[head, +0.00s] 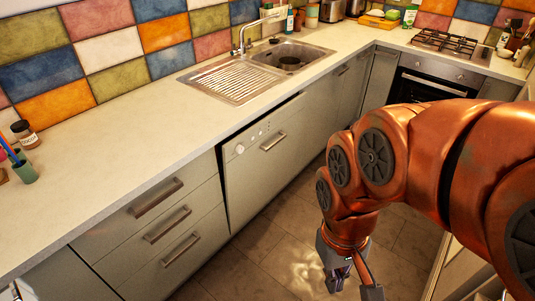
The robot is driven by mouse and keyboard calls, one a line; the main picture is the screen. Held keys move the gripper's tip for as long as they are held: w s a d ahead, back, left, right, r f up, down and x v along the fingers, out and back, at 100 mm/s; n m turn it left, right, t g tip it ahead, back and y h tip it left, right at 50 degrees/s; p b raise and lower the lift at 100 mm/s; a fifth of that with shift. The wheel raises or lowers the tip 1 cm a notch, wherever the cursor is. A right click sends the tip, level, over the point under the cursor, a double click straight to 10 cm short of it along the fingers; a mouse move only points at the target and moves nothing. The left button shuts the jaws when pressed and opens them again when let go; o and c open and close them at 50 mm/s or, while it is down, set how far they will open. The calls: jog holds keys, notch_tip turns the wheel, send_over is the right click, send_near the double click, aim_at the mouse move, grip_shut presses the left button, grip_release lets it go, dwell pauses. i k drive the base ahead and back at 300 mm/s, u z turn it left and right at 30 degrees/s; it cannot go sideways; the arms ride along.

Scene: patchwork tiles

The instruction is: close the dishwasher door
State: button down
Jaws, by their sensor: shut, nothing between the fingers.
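The dishwasher door (268,170) is a grey-green panel under the counter, right of the drawers. It has a control strip with a knob and a short handle (273,142) near its top. The door stands upright or nearly so, with dark gaps along its left side and top edge. I cannot tell whether it is fully closed. My gripper (350,287) hangs low over the floor at the bottom of the view, right of the door and apart from it. It is shut and holds nothing. The lower frame edge and the arm hide part of the surroundings.
Drawers (160,232) with bar handles are left of the dishwasher. The worktop (130,150) carries a steel sink (285,60) above. An oven (430,84) under a gas hob (450,43) stands at the back right. The tiled floor (270,250) by the door is clear.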

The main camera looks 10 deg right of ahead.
aim_at(252, 177)
jog(key=u, duration=1.45)
jog(key=i, duration=1.4)
jog(key=z, duration=1.85)
